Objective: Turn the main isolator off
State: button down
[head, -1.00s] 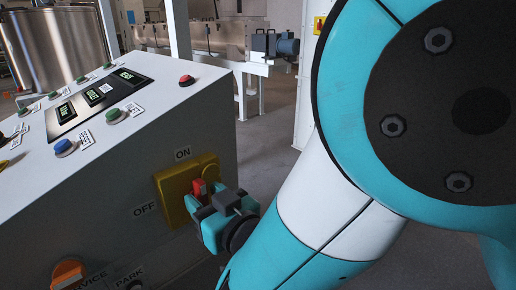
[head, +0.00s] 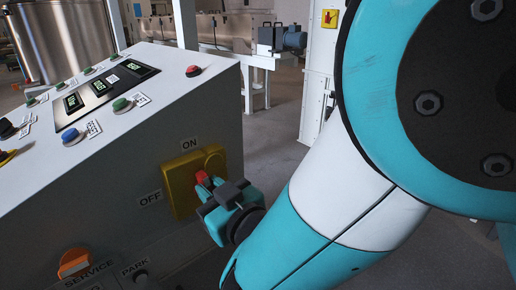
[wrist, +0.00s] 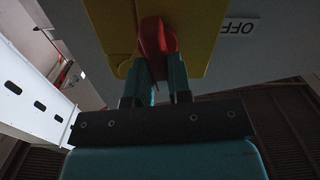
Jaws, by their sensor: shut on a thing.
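The main isolator is a yellow plate (head: 181,199) on the side of the grey console, with a red handle (head: 202,177) on it. The ON label (head: 189,144) is above the plate and the OFF label (head: 150,198) is to its left. My gripper (head: 211,193) is at the plate, shut on the red handle. In the wrist view the red handle (wrist: 153,38) sits between the two teal fingers (wrist: 160,76), against the yellow plate (wrist: 110,25). The OFF label (wrist: 239,27) shows upside down there. My gripper partly hides the handle, so its exact angle is unclear.
The console top (head: 165,75) carries several buttons and small displays. An orange knob (head: 74,263) marked SERVICE and PARK is low on the console's side. A white cabinet (head: 318,80) stands behind my arm. Open floor (head: 268,135) lies between console and cabinet.

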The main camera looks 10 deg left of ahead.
jog(key=shift+s+a+f+n+b, duration=0.1)
jog(key=shift+s+a+f+n, duration=0.1)
jog(key=shift+n, duration=2.45)
jog(key=shift+s+a+f+n+b, duration=0.15)
jog(key=shift+f+n, duration=0.1)
jog(key=shift+n, duration=2.35)
jog(key=shift+s+a+f+n+b, duration=0.1)
jog(key=shift+s+f+n, duration=0.1)
jog(key=shift+n, duration=2.75)
jog(key=c, duration=1)
grip_release()
jog(key=shift+f, duration=0.1)
jog(key=shift+c, duration=0.2)
